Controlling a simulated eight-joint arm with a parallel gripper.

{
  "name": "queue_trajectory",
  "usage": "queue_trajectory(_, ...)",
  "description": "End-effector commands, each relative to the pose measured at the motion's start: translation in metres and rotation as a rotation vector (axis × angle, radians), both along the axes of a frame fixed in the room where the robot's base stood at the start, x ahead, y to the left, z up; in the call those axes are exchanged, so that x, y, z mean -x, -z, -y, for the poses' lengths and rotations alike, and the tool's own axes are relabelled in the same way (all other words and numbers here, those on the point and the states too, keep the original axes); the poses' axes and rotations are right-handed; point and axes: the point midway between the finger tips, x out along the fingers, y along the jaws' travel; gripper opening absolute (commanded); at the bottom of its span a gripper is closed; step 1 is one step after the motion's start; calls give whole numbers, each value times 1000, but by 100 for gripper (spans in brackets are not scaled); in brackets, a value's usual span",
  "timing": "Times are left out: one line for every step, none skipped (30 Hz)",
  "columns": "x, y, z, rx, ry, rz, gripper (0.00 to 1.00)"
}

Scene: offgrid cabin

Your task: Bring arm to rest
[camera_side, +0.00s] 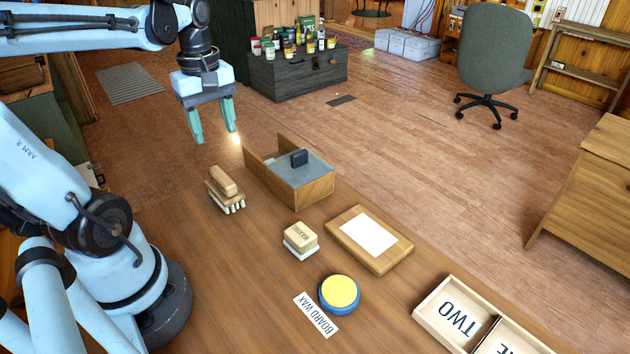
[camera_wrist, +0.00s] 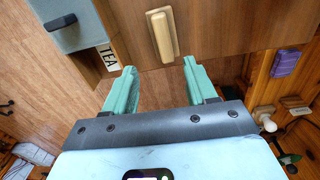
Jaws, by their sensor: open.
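My gripper (camera_side: 215,136) is open and empty, with its green fingers pointing down. It is held up in the air near the far left of the wooden worktable (camera_side: 225,265), apart from everything on it. In the wrist view, the two fingers of my gripper (camera_wrist: 159,68) stand wide apart with nothing between them. A wooden brush (camera_side: 225,190) lies on the table below and also shows beyond the fingers in the wrist view (camera_wrist: 163,35).
A sponge block (camera_side: 300,238), a board with paper (camera_side: 370,240), a yellow-topped round tin (camera_side: 340,292), a BOARD WAX label (camera_side: 316,315) and a divided tray (camera_side: 430,312) are on the table.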

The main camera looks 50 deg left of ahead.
Motion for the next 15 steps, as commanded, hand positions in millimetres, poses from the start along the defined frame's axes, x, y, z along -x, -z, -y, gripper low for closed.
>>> queue_trajectory(-4, 2, 9, -17, 79, 25, 56)
queue_trajectory(-8, 3, 15, -31, 144, 44, 56)
queue_trajectory(-13, 5, 25, -55, 249, 77, 56)
queue_trajectory(-18, 7, 33, -77, 338, 104, 56)
queue_trajectory(-22, 9, 43, -102, 434, 134, 56)
queue_trajectory(-28, 12, 56, -138, 567, 176, 56)
queue_trajectory(-32, 14, 65, -167, 666, 207, 56)
queue_trajectory(-36, 15, 75, -196, 763, 236, 56)
queue_trajectory(-40, 17, 88, -236, 886, 276, 56)
queue_trajectory(-43, 19, 97, -266, 973, 304, 56)
queue_trajectory(-45, 20, 105, -296, 1054, 329, 56)
queue_trajectory(-47, 21, 116, -333, 1153, 362, 56)
queue_trajectory(-49, 22, 123, -359, 1219, 383, 56)
queue_trajectory(-50, 22, 129, -384, 1276, 402, 56)
queue_trajectory(-51, 23, 136, -413, 1341, 423, 56)
